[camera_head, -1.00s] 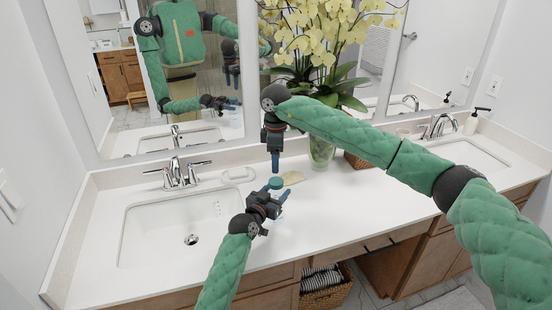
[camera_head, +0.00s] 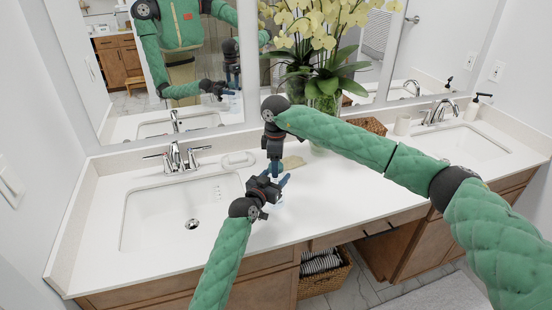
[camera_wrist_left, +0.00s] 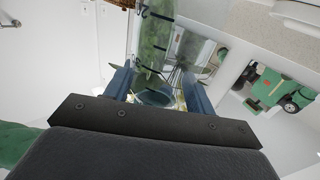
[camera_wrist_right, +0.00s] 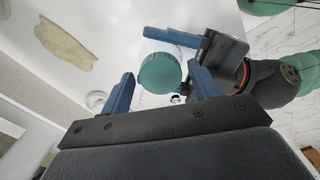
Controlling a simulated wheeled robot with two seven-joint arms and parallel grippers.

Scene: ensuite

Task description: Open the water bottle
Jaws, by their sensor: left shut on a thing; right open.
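The water bottle is clear with dark marks, and it shows between my left fingers in the left wrist view (camera_wrist_left: 152,55). Its round teal cap (camera_wrist_right: 160,73) faces the right wrist camera. My left gripper (camera_head: 278,181) is shut on the bottle body above the counter. My right gripper (camera_head: 275,170) points down from above at the cap. Its open fingers show in the right wrist view (camera_wrist_right: 162,90), one on each side of the cap, and contact cannot be told. In the head view the grippers hide most of the bottle.
A sink (camera_head: 165,225) with a chrome faucet (camera_head: 177,157) is at left. A vase of yellow orchids (camera_head: 326,105) stands at the back by the mirrors.

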